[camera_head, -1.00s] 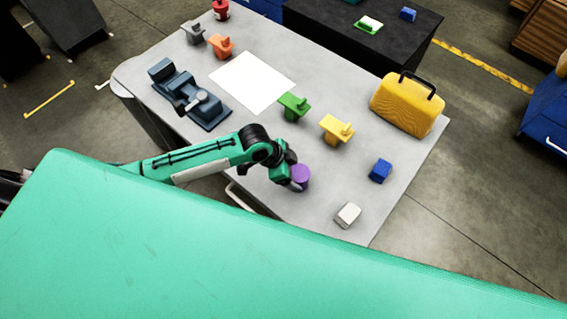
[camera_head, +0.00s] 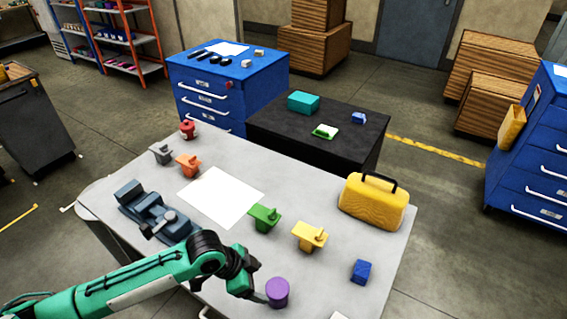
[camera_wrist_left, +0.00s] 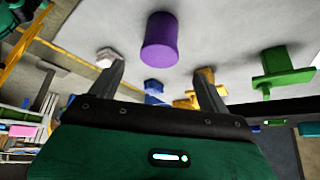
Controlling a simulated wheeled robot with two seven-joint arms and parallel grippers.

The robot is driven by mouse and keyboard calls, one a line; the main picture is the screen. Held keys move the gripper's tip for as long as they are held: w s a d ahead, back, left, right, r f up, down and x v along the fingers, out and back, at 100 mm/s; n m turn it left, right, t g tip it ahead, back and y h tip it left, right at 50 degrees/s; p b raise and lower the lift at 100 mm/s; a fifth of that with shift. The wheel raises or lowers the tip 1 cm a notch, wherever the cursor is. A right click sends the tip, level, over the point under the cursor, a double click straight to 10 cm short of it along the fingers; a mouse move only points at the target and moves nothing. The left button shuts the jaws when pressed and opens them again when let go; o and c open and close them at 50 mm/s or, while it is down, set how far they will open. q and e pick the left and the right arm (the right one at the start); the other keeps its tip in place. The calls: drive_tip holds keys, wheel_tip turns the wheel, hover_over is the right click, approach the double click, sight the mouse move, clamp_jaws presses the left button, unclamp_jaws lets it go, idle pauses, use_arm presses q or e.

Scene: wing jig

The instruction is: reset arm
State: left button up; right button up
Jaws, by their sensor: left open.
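My left arm comes in from the lower left in the head view. Its gripper (camera_head: 260,298) is low over the near side of the grey table, just left of an upright purple cylinder (camera_head: 278,292). In the left wrist view the two fingers (camera_wrist_left: 160,72) are spread with nothing between them. The purple cylinder (camera_wrist_left: 160,40) stands on the table beyond the fingertips, apart from them. My right gripper is not in view.
On the table (camera_head: 330,275) are a dark blue jig (camera_head: 155,212), white sheet (camera_head: 220,197), green part (camera_head: 264,217), yellow part (camera_head: 309,236), yellow case (camera_head: 373,203) and blue block (camera_head: 361,271). A black table (camera_head: 340,150) stands behind.

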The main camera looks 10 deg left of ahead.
use_arm(q)
drive_tip(key=s+d+r+n+t, duration=0.1)
drive_tip(key=s+d+n, duration=0.2)
drive_tip(key=s, duration=0.3)
drive_tip(key=s+a+f+n+y, duration=0.1)
drive_tip(key=s+a+n+y, duration=0.4)
drive_tip(key=s+a+n, duration=0.55)
wheel_tip(320, 180, down, 32)
drive_tip(key=s+a+m+g, duration=0.1)
drive_tip(key=a+m, duration=0.1)
drive_tip(key=s+a+f+g, duration=0.1)
drive_tip(key=s+a+f, duration=0.2)
drive_tip(key=s+f, duration=1.5)
drive_tip(key=shift+s+a+f+y, duration=0.2)
drive_tip(key=shift+s+f+y, duration=0.15)
drive_tip(key=shift+s, duration=0.15)
